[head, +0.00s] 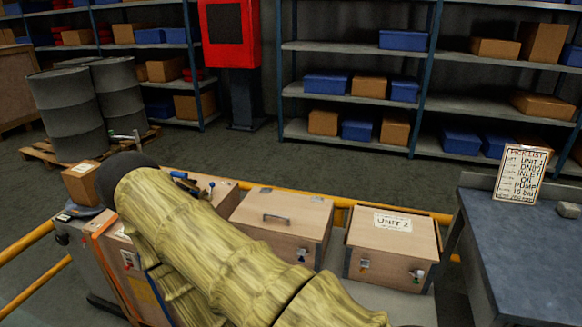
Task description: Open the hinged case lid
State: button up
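Two light wooden cases show near the centre. One case (283,225) has a metal handle on its flat top and a latch at its front right; its lower left is hidden by my arm. The other case (391,246) has a "UNIT 2" label on top and two latches on its front. Both lids look shut. Another wooden case (222,194) is mostly hidden behind my arm. My arm, with a yellow bamboo-like surface, crosses the lower middle. My gripper cannot be made out.
A grey table (528,255) with a pick-list sign (522,174) stands at right. A yellow rail (28,243) runs around the cases. Grey drums (66,115) stand on a pallet at left. Shelves (350,98) and a red cabinet (230,35) line the back. The floor between is clear.

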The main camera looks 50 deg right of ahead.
aim_at(307, 217)
jog(key=z, duration=1.2)
